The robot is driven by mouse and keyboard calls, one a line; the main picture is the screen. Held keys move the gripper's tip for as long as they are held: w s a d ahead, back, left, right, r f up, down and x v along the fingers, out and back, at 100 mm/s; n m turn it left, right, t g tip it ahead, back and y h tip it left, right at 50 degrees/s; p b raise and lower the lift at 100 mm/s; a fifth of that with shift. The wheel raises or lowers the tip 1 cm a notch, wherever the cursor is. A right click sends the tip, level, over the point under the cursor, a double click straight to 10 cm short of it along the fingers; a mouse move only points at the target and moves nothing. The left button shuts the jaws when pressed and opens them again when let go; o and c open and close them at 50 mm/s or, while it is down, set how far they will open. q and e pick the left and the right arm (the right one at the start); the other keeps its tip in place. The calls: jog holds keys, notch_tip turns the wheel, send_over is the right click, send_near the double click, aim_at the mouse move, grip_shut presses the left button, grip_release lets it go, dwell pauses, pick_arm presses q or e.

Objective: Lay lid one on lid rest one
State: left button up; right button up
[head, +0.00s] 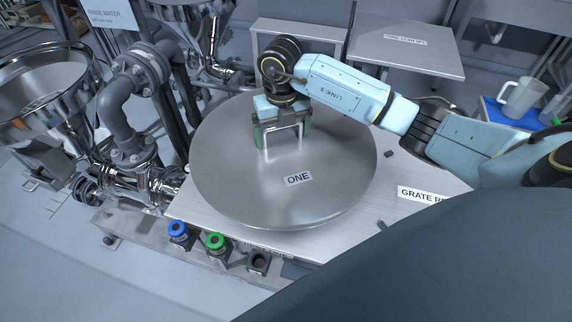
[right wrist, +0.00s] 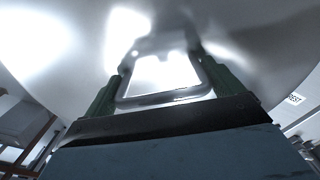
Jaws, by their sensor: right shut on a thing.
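Lid one (head: 320,204) is a large round metal disc labelled ONE in the head view. It is over a pale flat table-like surface (head: 190,217) with a partly covered label along its front edge; I cannot tell whether it touches that surface. My right gripper (head: 283,135) is shut on the lid's bar handle, with its green fingers at the two sides. In the right wrist view the handle (right wrist: 165,101) sits between the fingers, against the lid's shiny top. The text on the front label under the lid is not readable. My left gripper is not in view.
A steel hopper (head: 40,85) and grey pipes (head: 118,112) stand at the left. Blue (head: 179,232) and green (head: 216,243) capped fittings sit in front. A second metal table (head: 410,55) is behind. A clear jug (head: 522,96) stands on a blue mat at the right.

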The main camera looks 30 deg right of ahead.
aim_at(286, 138)
jog(key=m, duration=0.2)
jog(key=d+m, duration=0.1)
jog(key=m, duration=0.3)
jog(key=shift+w+d+r+m, duration=0.2)
jog(key=shift+w+r+m, duration=0.05)
jog(key=shift+w+m, duration=0.15)
jog(key=shift+f, duration=0.35)
jog(key=shift+f+b, duration=0.7)
jog(key=shift+f, duration=3.85)
jog(key=shift+f, duration=0.2)
jog(key=o, duration=1.3)
notch_tip(286, 138, up, 12)
jog(key=shift+s+r+p, duration=0.1)
jog(key=shift+r+p, duration=0.05)
jog(key=shift+p, duration=0.4)
